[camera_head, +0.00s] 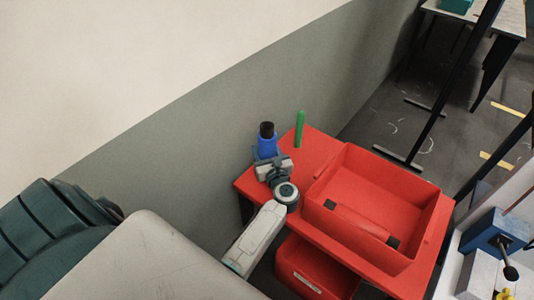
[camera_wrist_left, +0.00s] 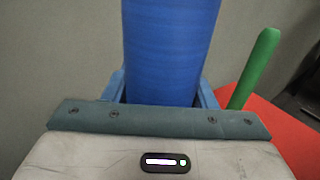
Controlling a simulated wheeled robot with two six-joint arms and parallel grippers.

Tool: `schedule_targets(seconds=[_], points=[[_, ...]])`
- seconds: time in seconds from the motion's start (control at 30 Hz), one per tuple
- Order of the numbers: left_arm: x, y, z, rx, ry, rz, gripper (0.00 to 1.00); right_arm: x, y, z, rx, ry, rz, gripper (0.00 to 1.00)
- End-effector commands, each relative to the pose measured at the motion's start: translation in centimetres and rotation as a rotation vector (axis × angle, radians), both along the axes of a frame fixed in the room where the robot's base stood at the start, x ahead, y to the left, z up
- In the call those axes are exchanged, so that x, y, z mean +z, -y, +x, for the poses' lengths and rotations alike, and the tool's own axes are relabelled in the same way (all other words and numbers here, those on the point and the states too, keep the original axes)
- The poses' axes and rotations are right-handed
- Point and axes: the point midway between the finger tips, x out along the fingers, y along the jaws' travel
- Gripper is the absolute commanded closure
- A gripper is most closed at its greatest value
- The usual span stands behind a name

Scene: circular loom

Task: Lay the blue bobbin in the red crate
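The blue bobbin (camera_head: 266,145), with a black top end, stands upright at the back left corner of the red table. In the left wrist view the bobbin (camera_wrist_left: 172,50) fills the space between the blue fingers of my left gripper (camera_wrist_left: 165,92), which touch it on both sides. My left gripper (camera_head: 267,153) also shows in the head view around the bobbin's lower part. The bobbin's foot is hidden, so I cannot tell if it is lifted. The open red crate (camera_head: 399,178) is on the table to the right. My right gripper is not in view.
A green upright peg (camera_head: 299,129) stands just right of the bobbin. A red bobbin (camera_head: 362,223) with dark ends lies along the crate's near side. A second red crate (camera_head: 312,275) is below the table. The wall (camera_head: 200,160) is close behind.

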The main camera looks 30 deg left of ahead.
Motion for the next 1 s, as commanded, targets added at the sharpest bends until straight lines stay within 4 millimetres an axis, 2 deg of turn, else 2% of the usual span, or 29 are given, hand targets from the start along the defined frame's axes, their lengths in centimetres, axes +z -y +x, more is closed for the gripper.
schedule_targets(seconds=[0.03, 0.1, 0.13, 0.77, 1.0], points=[[0.0, 0.0, 0.0, 0.000, 0.000, 0.000, 0.83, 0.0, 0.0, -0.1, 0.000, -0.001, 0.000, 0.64], [0.0, 0.0, 0.0, 0.000, 0.000, 0.000, 0.96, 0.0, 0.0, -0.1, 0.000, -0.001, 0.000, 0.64], [0.0, 0.0, 0.0, 0.000, 0.000, 0.000, 1.00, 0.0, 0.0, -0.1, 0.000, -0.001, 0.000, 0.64], [1.3, 0.0, 0.0, 0.000, 0.001, 0.001, 1.00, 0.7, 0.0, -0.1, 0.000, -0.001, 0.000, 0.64], [3.6, 0.0, 0.0, 0.000, 0.002, 0.001, 1.00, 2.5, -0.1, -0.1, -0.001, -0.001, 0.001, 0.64]])
